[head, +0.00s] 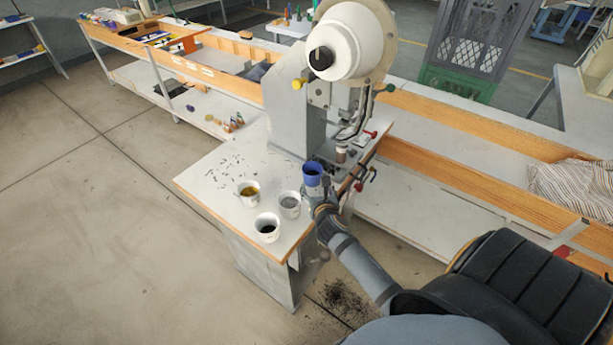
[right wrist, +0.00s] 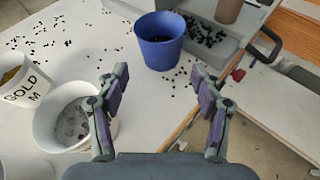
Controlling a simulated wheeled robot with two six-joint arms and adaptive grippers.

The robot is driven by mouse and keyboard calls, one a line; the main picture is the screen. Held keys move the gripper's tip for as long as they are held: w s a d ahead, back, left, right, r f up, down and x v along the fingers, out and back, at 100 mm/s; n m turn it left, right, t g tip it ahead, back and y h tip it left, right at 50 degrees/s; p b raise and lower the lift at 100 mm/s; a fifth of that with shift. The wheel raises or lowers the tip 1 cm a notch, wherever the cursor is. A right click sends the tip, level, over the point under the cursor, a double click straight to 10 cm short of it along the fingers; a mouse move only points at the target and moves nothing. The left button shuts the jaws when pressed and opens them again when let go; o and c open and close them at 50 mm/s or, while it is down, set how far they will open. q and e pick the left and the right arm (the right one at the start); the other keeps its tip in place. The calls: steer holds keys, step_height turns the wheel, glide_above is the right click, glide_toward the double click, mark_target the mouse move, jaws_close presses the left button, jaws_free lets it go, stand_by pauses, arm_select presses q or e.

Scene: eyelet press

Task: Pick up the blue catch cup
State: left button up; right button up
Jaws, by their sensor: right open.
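The blue catch cup (head: 312,177) stands upright on the press table, just below the press head. In the right wrist view the blue catch cup (right wrist: 160,46) is ahead of the fingers, with dark contents inside. My right gripper (right wrist: 166,86) is open and empty, with its fingers apart on either side of the line to the cup and not touching it. In the head view my right gripper (head: 324,203) is at the table's right side, close to the cup, and its fingers are partly hidden. My left gripper is not in view.
Three white cups stand left of the blue cup: one with gold pieces (head: 248,193), one with grey (head: 289,205), one dark (head: 267,228). The eyelet press (head: 290,110) rises behind. Small dark bits lie scattered on the table (head: 205,180). A red-knobbed lever (right wrist: 238,74) is at the right.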

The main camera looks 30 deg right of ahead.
mark_target(314, 181)
steer(key=x, duration=0.8)
steer(key=shift+w+d+f, duration=0.1)
steer(key=shift+w+f, duration=0.2)
steer(key=shift+f, duration=0.1)
steer(key=shift+s+r, duration=0.1)
steer(key=shift+s, duration=0.05)
steer(key=shift+c, duration=0.7)
steer(key=c, duration=0.7)
